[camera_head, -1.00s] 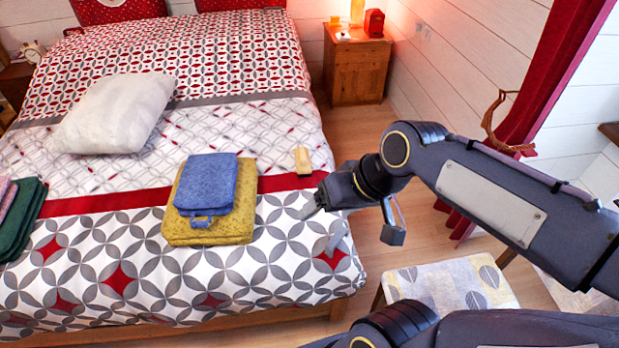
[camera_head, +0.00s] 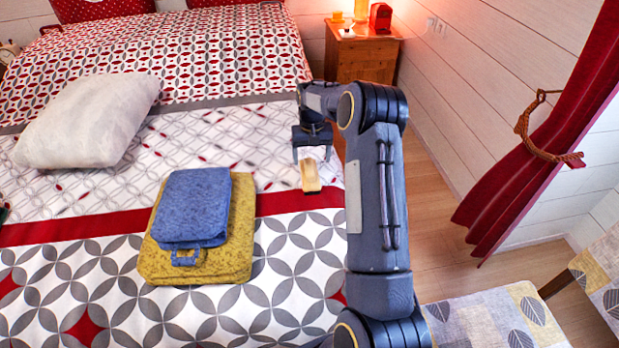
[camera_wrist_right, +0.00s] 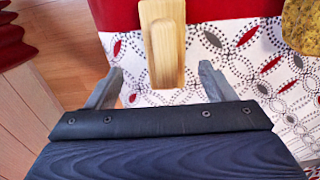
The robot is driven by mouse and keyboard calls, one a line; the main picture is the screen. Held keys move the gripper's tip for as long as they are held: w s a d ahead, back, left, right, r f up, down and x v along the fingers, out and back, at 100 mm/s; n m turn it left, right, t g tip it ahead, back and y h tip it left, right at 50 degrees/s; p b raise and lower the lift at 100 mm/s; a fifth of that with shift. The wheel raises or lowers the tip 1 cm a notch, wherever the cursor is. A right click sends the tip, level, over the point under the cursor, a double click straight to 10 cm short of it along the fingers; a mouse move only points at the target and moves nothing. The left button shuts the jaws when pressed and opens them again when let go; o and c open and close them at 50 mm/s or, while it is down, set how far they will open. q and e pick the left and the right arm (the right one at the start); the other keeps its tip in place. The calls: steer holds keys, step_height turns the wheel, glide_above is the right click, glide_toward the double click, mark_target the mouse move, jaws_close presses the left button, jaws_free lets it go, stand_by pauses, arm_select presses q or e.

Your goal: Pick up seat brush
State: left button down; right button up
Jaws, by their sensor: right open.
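The seat brush (camera_head: 311,177) is a small pale wooden block lying on the bed, near its right edge and just right of the folded towels. It also shows in the right wrist view (camera_wrist_right: 163,40), at the top middle, with a raised narrower part along it. My right gripper (camera_head: 312,157) is over the brush's far end. In the right wrist view the open right gripper (camera_wrist_right: 157,85) has one finger on each side of the brush's near end, apart from it. Whether the fingers are level with the brush is unclear. My left gripper is not in view.
A blue towel (camera_head: 193,208) lies on a yellow towel (camera_head: 228,262) left of the brush. A white pillow (camera_head: 88,120) lies farther back on the bed. A wooden nightstand (camera_head: 361,62) stands beyond the bed, and a patterned seat (camera_head: 494,322) is at lower right.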

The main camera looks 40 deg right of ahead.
mark_target(309, 166)
steer(key=f, duration=0.6)
steer(key=shift+a, duration=0.35)
steer(key=shift+c, duration=0.5)
steer(key=c, duration=1)
steer(key=shift+w+r, duration=0.1)
steer(key=shift+r, duration=0.05)
